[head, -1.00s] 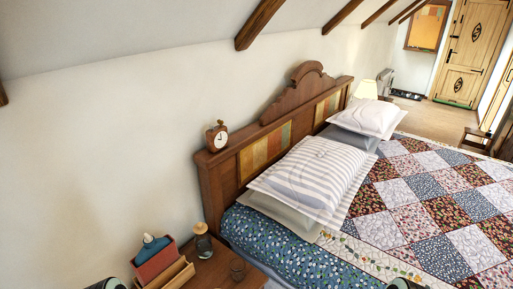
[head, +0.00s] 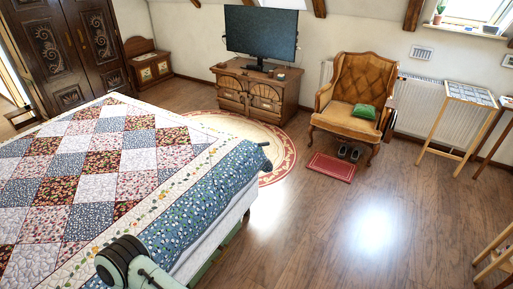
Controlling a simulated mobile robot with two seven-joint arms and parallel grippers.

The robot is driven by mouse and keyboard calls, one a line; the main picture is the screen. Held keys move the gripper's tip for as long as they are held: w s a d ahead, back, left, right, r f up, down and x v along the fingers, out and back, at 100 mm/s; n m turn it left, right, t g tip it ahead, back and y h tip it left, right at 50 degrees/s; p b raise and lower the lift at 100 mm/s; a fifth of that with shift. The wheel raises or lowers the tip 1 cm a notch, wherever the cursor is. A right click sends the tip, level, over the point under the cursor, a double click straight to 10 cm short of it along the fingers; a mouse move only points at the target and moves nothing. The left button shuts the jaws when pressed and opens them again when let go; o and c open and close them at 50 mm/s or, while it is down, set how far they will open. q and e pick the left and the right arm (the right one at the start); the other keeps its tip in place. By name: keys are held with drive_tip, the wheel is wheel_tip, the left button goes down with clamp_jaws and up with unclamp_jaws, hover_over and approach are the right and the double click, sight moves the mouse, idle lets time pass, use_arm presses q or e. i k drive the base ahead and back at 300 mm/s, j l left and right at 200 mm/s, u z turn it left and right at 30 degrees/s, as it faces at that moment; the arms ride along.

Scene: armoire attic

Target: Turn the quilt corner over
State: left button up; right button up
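The patchwork quilt (head: 100,165) lies spread over the bed in the head view. It has red, white and blue squares and a cream floral border. A blue floral strip (head: 190,207) runs along the bed's near right side, over the white mattress edge. Its far end at the foot of the bed bulges at a corner (head: 255,150). Part of one of my arms shows low in the view, in front of the bed; neither gripper is in view.
Open wooden floor (head: 340,225) lies right of the bed. Beyond the foot are a round rug (head: 284,160), a cabinet (head: 258,92) with a television (head: 262,35), and a leather armchair (head: 350,90). A red mat (head: 331,167) lies before the chair.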

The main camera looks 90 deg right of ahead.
sight(229, 152)
drive_tip(key=z, duration=2.95)
drive_tip(key=i+l+z, duration=0.1)
drive_tip(key=i+z, duration=0.45)
drive_tip(key=i, duration=3.55)
drive_tip(key=i+l+u, duration=0.2)
drive_tip(key=i, duration=0.2)
drive_tip(key=i+u, duration=0.25)
drive_tip(key=i, duration=0.15)
drive_tip(key=i+l+u, duration=0.2)
drive_tip(key=i+u, duration=0.15)
drive_tip(key=u, duration=1.7)
